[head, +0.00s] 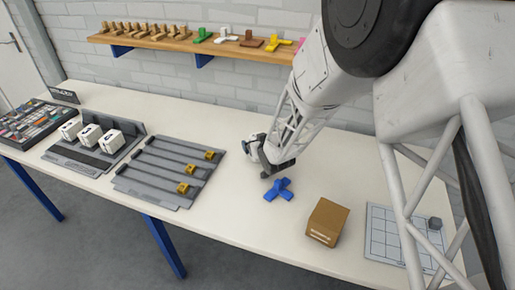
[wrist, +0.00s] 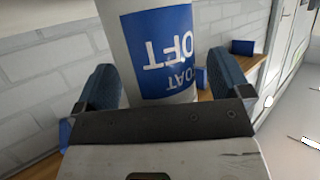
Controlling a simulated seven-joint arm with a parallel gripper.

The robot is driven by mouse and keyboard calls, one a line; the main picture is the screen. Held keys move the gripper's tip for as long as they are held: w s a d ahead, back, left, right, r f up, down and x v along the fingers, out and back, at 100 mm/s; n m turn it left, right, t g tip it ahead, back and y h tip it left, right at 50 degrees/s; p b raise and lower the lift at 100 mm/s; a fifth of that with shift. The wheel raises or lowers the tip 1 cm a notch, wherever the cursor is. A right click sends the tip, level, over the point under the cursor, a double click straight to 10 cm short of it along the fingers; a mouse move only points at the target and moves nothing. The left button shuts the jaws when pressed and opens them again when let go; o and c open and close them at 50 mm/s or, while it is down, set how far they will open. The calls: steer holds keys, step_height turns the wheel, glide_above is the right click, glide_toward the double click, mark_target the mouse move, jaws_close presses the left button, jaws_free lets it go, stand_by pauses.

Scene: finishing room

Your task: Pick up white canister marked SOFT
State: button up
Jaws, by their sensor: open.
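A white canister (wrist: 118,45) with a blue label fills the upper middle of the wrist view. Its upside-down lettering partly reads "OFT", with "OAT" on another line, and its top part in the picture is cut off. My gripper (wrist: 163,70) is open, with one dark blue finger on each side of the canister. A gap shows beside the right finger; contact on the left cannot be told. In the head view my gripper (head: 268,160) is low over the middle of the table, behind a blue cross-shaped piece. The canister is not clearly visible there, largely hidden by my arm.
The blue piece (head: 279,189) and a cardboard box (head: 327,222) lie on the table (head: 225,215) close in front of my gripper. A grey rack with yellow blocks (head: 160,175) stands left. A gridded mat (head: 385,237) lies right. A wooden shelf (head: 180,43) runs along the wall.

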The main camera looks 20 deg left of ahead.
stand_by(0.3)
steer(key=c, duration=1.2)
steer(key=shift+o, duration=0.2)
steer(key=shift+r, duration=0.15)
steer(key=shift+r, duration=4.85)
